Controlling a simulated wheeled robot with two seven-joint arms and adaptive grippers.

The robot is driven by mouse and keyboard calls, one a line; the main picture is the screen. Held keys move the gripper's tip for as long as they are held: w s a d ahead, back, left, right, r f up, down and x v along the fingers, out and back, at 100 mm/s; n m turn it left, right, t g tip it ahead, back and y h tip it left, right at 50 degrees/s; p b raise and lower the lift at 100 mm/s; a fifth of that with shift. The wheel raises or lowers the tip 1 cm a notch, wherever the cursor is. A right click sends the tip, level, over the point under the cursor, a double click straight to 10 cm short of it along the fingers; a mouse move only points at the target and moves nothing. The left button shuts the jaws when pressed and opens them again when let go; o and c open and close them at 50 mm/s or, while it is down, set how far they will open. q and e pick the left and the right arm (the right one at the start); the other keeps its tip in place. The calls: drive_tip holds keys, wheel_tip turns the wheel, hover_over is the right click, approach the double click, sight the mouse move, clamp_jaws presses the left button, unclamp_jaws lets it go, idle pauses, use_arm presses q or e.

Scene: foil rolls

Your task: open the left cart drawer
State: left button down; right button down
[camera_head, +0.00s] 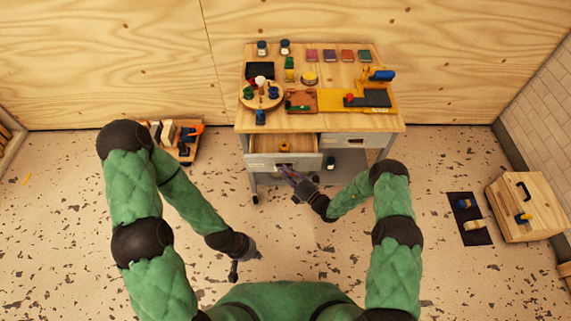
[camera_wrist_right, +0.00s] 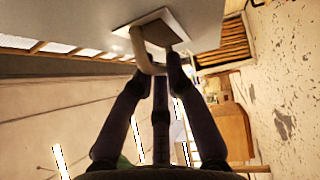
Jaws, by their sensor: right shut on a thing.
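The cart (camera_head: 325,125) stands against the wooden wall. Its left drawer (camera_head: 262,160) is pulled out part way, with the wooden inside and a small orange-brown thing (camera_head: 285,146) showing. My right gripper (camera_head: 284,171) is at the drawer's front. In the right wrist view my right gripper (camera_wrist_right: 153,66) is shut on the pale drawer handle (camera_wrist_right: 143,46), which sits on the grey drawer front (camera_wrist_right: 205,20). My left gripper (camera_head: 234,272) hangs low over the floor, away from the cart; its fingers are too small to judge.
The cart top holds a round tray (camera_head: 262,98), a yellow board (camera_head: 333,100) and several small jars and blocks. The cart's right drawer (camera_head: 345,140) is shut. A tool tray (camera_head: 183,150) stands left of the cart; a wooden box (camera_head: 525,205) stands at the right.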

drive_tip(key=s+p, duration=0.1)
drive_tip(key=s, duration=0.3)
drive_tip(key=c, duration=1.5)
unclamp_jaws()
drive_tip(key=shift+s+d, duration=0.1)
drive_tip(key=v, duration=1.1)
drive_tip(key=shift+s+d, duration=0.25)
drive_tip(key=shift+s, duration=0.05)
drive_tip(key=shift+f, duration=0.15)
